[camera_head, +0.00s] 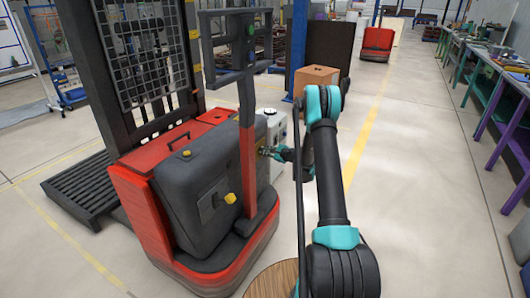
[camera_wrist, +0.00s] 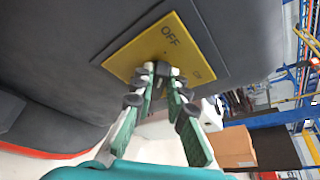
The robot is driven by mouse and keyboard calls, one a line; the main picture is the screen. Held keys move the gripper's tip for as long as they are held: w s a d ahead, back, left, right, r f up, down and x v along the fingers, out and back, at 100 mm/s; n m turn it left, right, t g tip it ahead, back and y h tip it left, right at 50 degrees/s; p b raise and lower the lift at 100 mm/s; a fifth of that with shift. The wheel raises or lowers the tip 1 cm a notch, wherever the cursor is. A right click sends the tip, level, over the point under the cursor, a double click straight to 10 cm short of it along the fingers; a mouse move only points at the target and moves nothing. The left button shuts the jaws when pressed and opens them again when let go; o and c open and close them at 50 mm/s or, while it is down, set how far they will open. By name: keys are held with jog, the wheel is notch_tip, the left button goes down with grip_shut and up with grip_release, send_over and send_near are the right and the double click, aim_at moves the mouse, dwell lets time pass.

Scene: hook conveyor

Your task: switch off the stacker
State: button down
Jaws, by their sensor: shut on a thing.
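The red and dark grey stacker (camera_head: 185,195) stands left of centre in the head view. In the wrist view, a yellow switch plate (camera_wrist: 130,55) on its grey body reads OFF above and a partly legible label, apparently ON, at lower right. My gripper (camera_head: 265,151) reaches the stacker's right side. In the wrist view my gripper (camera_wrist: 163,72) is at the lower part of the plate, its fingertips closed on the dark switch knob. The fingertips mostly hide the knob, so I cannot tell which way it points.
A white machine (camera_head: 274,128) stands close behind my gripper, with a cardboard box (camera_head: 316,75) beyond it. The stacker's post (camera_head: 247,130) rises just left of my gripper. A long workbench (camera_head: 490,68) lines the right side. The floor (camera_head: 415,190) between is clear.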

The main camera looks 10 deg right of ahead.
jog(key=shift+w+a, duration=0.1)
jog(key=shift+a, duration=0.05)
jog(key=c, duration=1.5)
grip_release()
jog(key=shift+c, duration=0.2)
jog(key=v, duration=1.2)
